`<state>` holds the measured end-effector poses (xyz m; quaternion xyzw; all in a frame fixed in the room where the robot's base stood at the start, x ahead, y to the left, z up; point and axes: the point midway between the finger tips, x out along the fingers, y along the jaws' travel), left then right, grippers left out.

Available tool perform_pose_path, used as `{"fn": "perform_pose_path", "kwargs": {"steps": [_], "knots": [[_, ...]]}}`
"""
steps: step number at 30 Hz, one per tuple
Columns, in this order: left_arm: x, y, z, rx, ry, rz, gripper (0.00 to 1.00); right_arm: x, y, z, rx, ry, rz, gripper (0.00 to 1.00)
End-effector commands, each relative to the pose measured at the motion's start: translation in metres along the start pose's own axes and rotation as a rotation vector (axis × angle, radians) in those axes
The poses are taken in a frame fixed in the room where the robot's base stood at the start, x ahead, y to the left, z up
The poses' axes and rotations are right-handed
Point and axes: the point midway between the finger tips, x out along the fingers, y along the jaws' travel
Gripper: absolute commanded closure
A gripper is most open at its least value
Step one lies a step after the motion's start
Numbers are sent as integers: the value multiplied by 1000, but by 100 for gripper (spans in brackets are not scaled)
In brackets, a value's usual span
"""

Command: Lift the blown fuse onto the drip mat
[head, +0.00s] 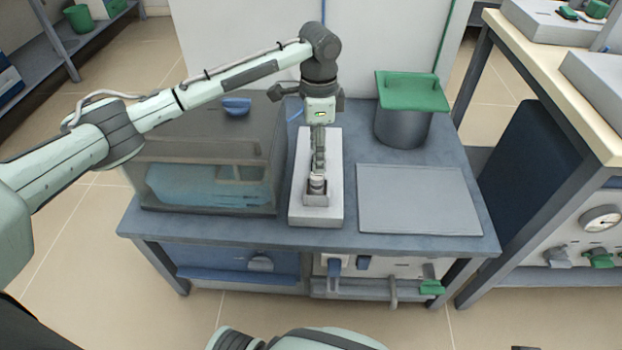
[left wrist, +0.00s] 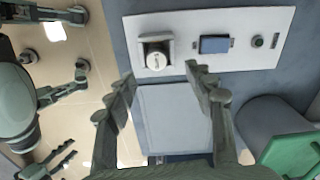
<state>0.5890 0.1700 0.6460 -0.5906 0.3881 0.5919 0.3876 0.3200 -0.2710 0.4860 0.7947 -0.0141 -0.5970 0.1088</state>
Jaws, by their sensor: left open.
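The fuse (left wrist: 156,60), with a round pale slotted cap, sits in a square holder on the white panel (head: 327,211); it also shows at the panel's near end in the head view (head: 317,182). The drip mat (head: 415,200) is a flat grey rectangle to the right of the panel, bare, and shows between my fingers in the left wrist view (left wrist: 172,112). My left gripper (head: 318,167) points down above the panel, close to the fuse. Its fingers (left wrist: 160,82) are spread with nothing between them. The fingers partly hide the panel in the head view.
A blue switch (left wrist: 214,45) and a green button (left wrist: 258,41) are on the same panel. A transparent box (head: 210,150) stands left of it, and a grey pot with a green lid (head: 412,92) stands behind the mat. A bench (head: 560,75) is at right.

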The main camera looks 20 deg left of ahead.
Motion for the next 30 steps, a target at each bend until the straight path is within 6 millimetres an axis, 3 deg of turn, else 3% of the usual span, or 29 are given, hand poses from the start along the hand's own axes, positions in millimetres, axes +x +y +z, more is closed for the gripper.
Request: {"fn": "perform_pose_path", "kwargs": {"steps": [15, 25, 30], "knots": [[68, 5, 0, -2, 0, 0, 47, -14, 4, -4, 2, 14, 12, 60], [74, 4, -1, -1, 2, -2, 47, -18, 5, -3, 3, 12, 13, 60], [74, 4, -1, -1, 2, -1, 68, -18, 5, -3, 3, 13, 13, 60]]}}
